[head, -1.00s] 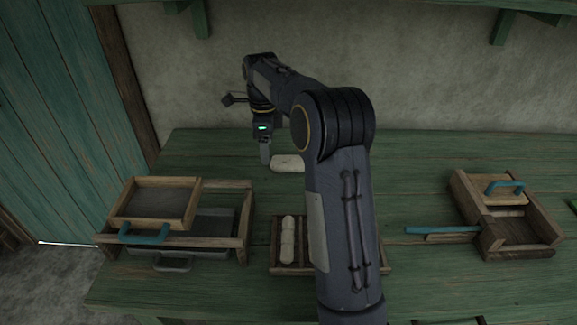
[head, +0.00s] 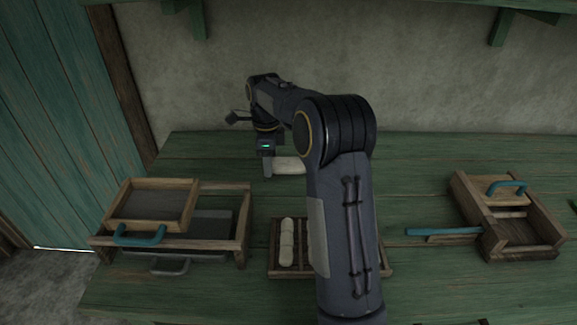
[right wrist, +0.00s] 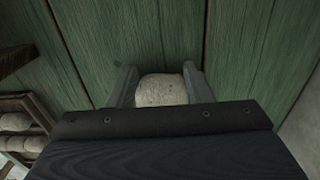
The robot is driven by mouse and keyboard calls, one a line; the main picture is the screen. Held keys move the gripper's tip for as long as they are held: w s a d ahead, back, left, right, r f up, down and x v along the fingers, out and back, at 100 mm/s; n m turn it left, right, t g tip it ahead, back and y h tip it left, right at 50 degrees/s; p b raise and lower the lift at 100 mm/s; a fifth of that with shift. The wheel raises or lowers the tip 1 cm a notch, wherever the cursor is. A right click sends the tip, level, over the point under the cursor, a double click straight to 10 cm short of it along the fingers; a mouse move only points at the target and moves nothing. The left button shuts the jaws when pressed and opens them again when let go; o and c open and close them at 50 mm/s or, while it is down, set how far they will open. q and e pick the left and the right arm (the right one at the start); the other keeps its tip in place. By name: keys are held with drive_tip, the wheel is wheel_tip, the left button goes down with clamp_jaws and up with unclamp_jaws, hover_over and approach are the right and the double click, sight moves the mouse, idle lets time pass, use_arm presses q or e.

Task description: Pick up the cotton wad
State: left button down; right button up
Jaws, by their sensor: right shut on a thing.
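A pale, rounded cotton wad (head: 290,166) lies at the back of the green table in the head view, partly hidden by my right arm. In the right wrist view the cotton wad (right wrist: 161,90) sits between the two fingers of my right gripper (right wrist: 160,88). My right gripper (head: 268,168) is shut on it in the head view, at the wad's left end. Whether the wad is clear of the table cannot be told. My left gripper is not in view.
A slatted wooden tray (head: 290,272) with pale rolls (head: 287,243) stands in front, partly behind my arm. A wooden frame with a sieve-like box (head: 152,203) and blue handle is at left. Wall behind.

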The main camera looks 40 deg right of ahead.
drive_tip(key=shift+r, duration=0.1)
drive_tip(key=shift+r, duration=0.6)
drive_tip(key=shift+c, duration=0.2)
drive_tip(key=r, duration=0.1)
drive_tip(key=r+p, duration=0.1)
drive_tip(key=shift+s+a+r, duration=0.15)
drive_tip(key=shift+a+r, duration=0.05)
drive_tip(key=shift+r, duration=0.15)
drive_tip(key=s+a+r+p, duration=0.1)
drive_tip(key=s+a+r, duration=0.7)
drive_tip(key=s+r, duration=0.1)
drive_tip(key=shift+s+a, duration=0.25)
drive_tip(key=shift+s, duration=0.5)
